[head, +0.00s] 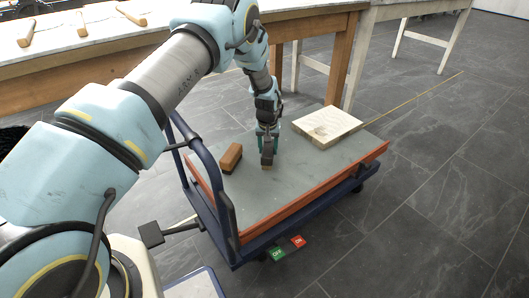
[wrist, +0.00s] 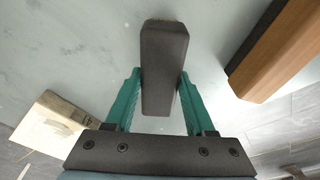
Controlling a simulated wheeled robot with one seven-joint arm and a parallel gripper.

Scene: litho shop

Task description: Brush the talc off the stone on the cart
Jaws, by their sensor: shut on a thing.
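A pale cream slab, which looks like the stone (head: 328,125), lies flat on the back right of the cart's grey deck (head: 300,185). It also shows at the left of the wrist view (wrist: 55,122). My gripper (head: 267,143), with green fingers, is over the middle of the deck, left of and apart from the slab. In the wrist view (wrist: 160,80) it is shut on a dark grey block (wrist: 163,65) with a tan end, perhaps a brush. I cannot tell whether its lower end touches the deck. I cannot make out talc on the slab.
A brown wooden block with a dark side (head: 231,157) lies on the deck left of my gripper, close by in the wrist view (wrist: 285,50). The cart's blue handle (head: 205,190) rises at the left. Wooden tables (head: 150,35) stand behind.

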